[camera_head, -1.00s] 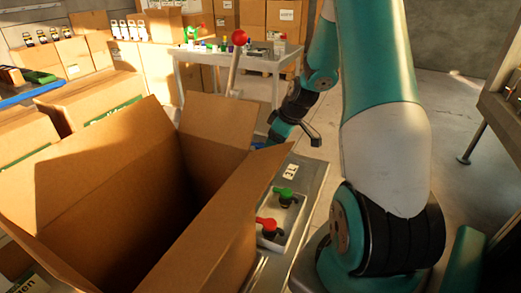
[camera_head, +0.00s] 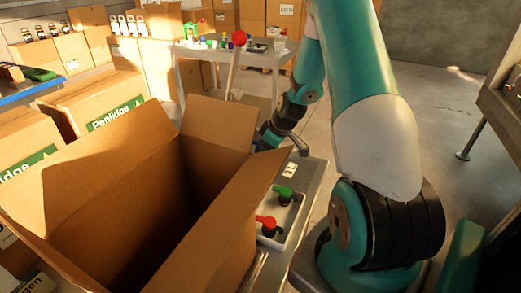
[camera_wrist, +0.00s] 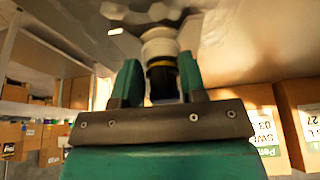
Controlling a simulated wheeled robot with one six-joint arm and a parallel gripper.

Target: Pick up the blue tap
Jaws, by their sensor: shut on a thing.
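My gripper (camera_wrist: 160,80) is in the wrist view, its two teal fingers shut on a dark tap-like part (camera_wrist: 162,82) with a yellowish band and a pale collar. No blue shows clearly on it. In the head view my wrist is low behind the big open carton's flap, and the fingertips and held part are hidden. A light tray (camera_head: 272,243) on the bench beside the carton holds a red-handled tap (camera_head: 267,222) and a green-handled tap (camera_head: 283,192). No blue tap shows in the tray.
The large open carton (camera_head: 215,235) fills the front left, flaps up. A red-knobbed lever (camera_head: 238,40) stands behind it. A white table (camera_head: 225,57) with small coloured items is at the back. Closed cartons (camera_head: 110,108) stand at left.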

